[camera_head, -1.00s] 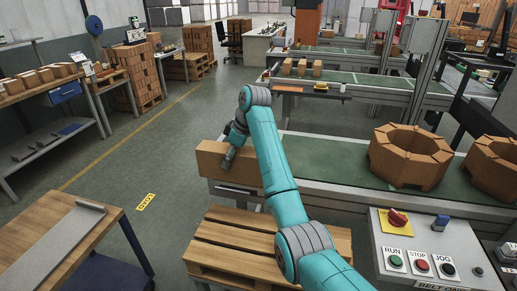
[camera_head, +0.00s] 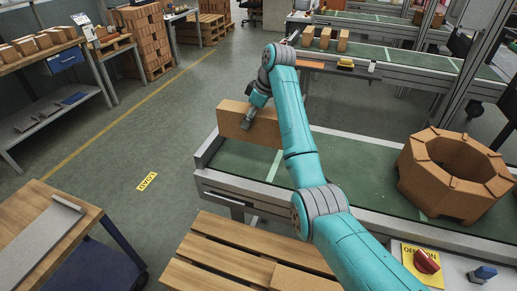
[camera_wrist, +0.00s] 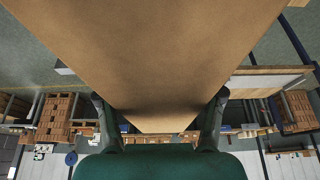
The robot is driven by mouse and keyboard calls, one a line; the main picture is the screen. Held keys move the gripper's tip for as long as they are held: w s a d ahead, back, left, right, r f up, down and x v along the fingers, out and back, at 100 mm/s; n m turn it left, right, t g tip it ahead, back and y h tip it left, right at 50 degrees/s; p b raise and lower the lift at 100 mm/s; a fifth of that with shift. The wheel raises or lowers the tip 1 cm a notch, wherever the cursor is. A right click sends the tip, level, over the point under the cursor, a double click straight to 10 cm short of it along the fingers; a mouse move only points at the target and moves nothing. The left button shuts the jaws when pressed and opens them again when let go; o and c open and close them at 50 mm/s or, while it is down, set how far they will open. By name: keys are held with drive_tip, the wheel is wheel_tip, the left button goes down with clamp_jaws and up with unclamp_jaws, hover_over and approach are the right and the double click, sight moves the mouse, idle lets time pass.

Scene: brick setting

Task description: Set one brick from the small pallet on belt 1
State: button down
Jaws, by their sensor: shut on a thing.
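My gripper (camera_head: 256,107) is shut on a tan brick (camera_head: 236,120) and holds it lengthwise at the left end of the near green belt, belt 1 (camera_head: 235,160). In the head view the brick overlaps the belt's far edge; I cannot tell whether it touches the belt. In the wrist view the brick (camera_wrist: 150,50) fills the upper middle between the two fingers of my gripper (camera_wrist: 158,115). The small wooden pallet (camera_head: 225,250) lies at the bottom, with a brown block (camera_head: 305,281) at its right side, partly cut off by the frame.
A large octagonal brick ring (camera_head: 455,165) stands on the belt to the right. A control panel with a red switch (camera_head: 427,261) is at bottom right. A wooden table (camera_head: 85,240) stands at left. A parallel belt (camera_head: 395,65) with small bricks lies beyond.

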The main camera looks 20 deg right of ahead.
sight(267, 111)
drive_tip(key=shift+w+d, duration=0.15)
drive_tip(key=shift+w, duration=0.05)
drive_tip(key=shift+f, duration=0.25)
drive_tip(key=shift+w+f, duration=0.1)
drive_tip(key=shift+f, duration=4.5)
drive_tip(key=shift+f, duration=0.1)
drive_tip(key=shift+c, duration=0.9)
unclamp_jaws()
drive_tip(key=shift+f, duration=0.1)
drive_tip(key=v, duration=1.2)
